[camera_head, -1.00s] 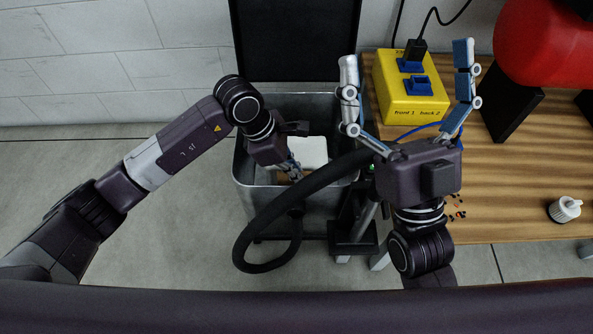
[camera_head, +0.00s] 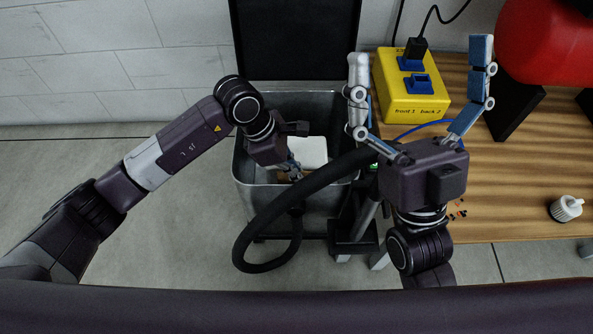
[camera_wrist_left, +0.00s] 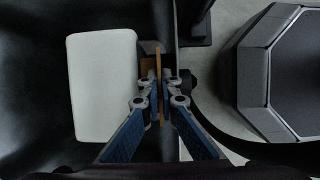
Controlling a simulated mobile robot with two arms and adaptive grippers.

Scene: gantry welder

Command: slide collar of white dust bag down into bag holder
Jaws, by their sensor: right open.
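The white dust bag (camera_head: 308,152) sits inside the open grey metal bin; its pale block shape also shows in the left wrist view (camera_wrist_left: 103,88). Its thin brown collar (camera_wrist_left: 158,60) stands edge-on beside the bag, to its right in the wrist view. My left gripper (camera_head: 292,170) reaches down into the bin, and in the wrist view (camera_wrist_left: 158,90) its fingers are closed on both sides of the collar. The bag holder cannot be made out clearly in the dark bin. My right gripper (camera_head: 420,52) is open and empty, with its fingers spread near the yellow box.
The bin (camera_head: 245,183) has a raised black lid (camera_head: 295,40). A black hose (camera_head: 262,215) loops across its front. The yellow box (camera_head: 410,95), a white knob-like part (camera_head: 565,209) and a red object (camera_head: 550,40) are at the wooden table (camera_head: 510,180). Floor at left is open.

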